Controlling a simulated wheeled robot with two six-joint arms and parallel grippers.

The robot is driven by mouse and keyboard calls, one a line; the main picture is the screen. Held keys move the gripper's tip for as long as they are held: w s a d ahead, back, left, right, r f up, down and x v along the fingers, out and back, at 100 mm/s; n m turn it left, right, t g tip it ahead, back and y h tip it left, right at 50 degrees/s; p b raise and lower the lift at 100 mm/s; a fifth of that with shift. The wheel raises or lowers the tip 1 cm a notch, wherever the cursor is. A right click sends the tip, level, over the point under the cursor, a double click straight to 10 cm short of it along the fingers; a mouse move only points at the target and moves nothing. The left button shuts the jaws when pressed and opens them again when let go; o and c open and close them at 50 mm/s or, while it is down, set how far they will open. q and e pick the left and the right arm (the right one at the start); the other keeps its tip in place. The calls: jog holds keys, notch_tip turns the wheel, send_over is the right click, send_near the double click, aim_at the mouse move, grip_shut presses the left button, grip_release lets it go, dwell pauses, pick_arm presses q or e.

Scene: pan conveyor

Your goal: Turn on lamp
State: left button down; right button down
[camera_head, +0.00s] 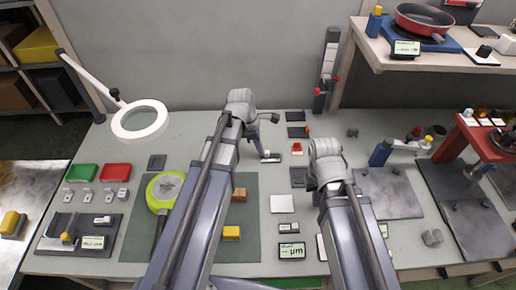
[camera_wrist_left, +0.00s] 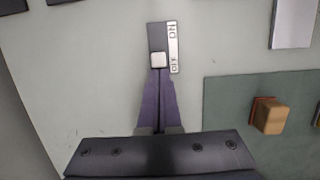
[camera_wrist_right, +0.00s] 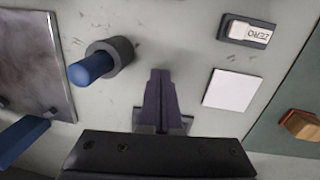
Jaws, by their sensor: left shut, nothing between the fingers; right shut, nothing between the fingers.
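The ring-shaped magnifier lamp (camera_head: 161,121) hangs on its arm at the left of the head view. A small dark switch plate (camera_wrist_left: 157,36) has a white knob (camera_wrist_left: 158,60) and a label strip (camera_wrist_left: 173,46) with ON at one end and what looks like OFF at the other. The knob sits towards the OFF-looking end. My left gripper (camera_wrist_left: 160,76) is shut and empty, its fingertips right at the knob; whether they touch is unclear. The switch also shows in the head view (camera_head: 271,158). My right gripper (camera_wrist_right: 160,74) is shut and empty above the table.
A blue knob in a grey collar (camera_wrist_right: 95,68), a white square (camera_wrist_right: 233,90) and a ZERO box (camera_wrist_right: 247,32) lie near my right gripper. A green mat (camera_wrist_left: 235,100) with a wooden block (camera_wrist_left: 268,115) lies right of my left gripper.

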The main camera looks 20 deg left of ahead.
pick_arm(q)
jog(key=shift+w+d, duration=0.2)
jog(key=shift+d, duration=0.45)
jog(key=shift+w+d, duration=0.15)
jog(key=shift+d, duration=0.45)
jog(key=shift+r, duration=0.1)
pick_arm(e)
jog(key=shift+r, duration=0.1)
